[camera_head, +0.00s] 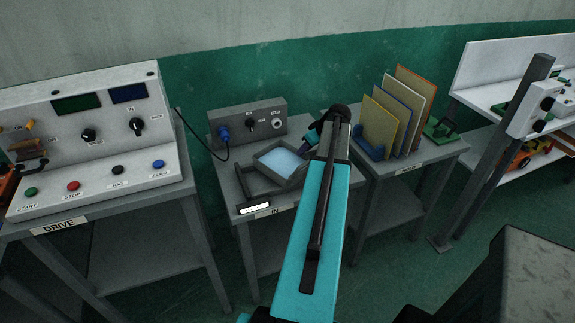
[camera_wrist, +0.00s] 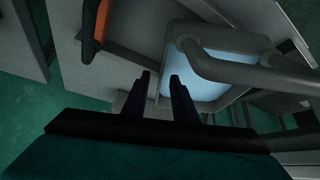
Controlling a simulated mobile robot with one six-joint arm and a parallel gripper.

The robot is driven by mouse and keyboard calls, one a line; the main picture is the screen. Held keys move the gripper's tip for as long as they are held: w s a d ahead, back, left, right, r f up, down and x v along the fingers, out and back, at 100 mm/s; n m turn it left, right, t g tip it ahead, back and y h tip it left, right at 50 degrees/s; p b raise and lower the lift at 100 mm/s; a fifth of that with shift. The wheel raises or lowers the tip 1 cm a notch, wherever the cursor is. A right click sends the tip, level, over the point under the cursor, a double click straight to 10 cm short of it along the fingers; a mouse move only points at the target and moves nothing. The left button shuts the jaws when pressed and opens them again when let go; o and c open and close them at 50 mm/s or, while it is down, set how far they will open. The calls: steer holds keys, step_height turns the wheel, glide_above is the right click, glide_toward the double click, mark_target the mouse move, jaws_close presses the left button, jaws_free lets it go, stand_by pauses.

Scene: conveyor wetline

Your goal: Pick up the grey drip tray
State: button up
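The grey drip tray (camera_head: 262,172) lies on the table labelled IN, with a light blue surface inside it. In the wrist view, the light blue area with its pale grey rim (camera_wrist: 165,85) is just ahead and right of my gripper (camera_wrist: 160,78). A thick grey curved bar crosses over it there; I cannot tell whether it belongs to the tray. My gripper's two dark fingers are apart with nothing visible between them. In the head view, my arm hides most of the gripper, near the tray's right side.
A grey control box (camera_head: 248,122) with a blue plug stands behind. The HOLD table to the right carries upright boards (camera_head: 380,125). The DRIVE panel (camera_head: 95,150) is left. An orange part (camera_wrist: 93,30) shows in the wrist view.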

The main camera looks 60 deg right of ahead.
mark_target(288, 158)
steer(key=shift+p+x, duration=0.7)
steer(key=shift+x, duration=1.15)
steer(key=shift+a, duration=0.1)
jaws_close()
steer(key=shift+w+r, duration=0.1)
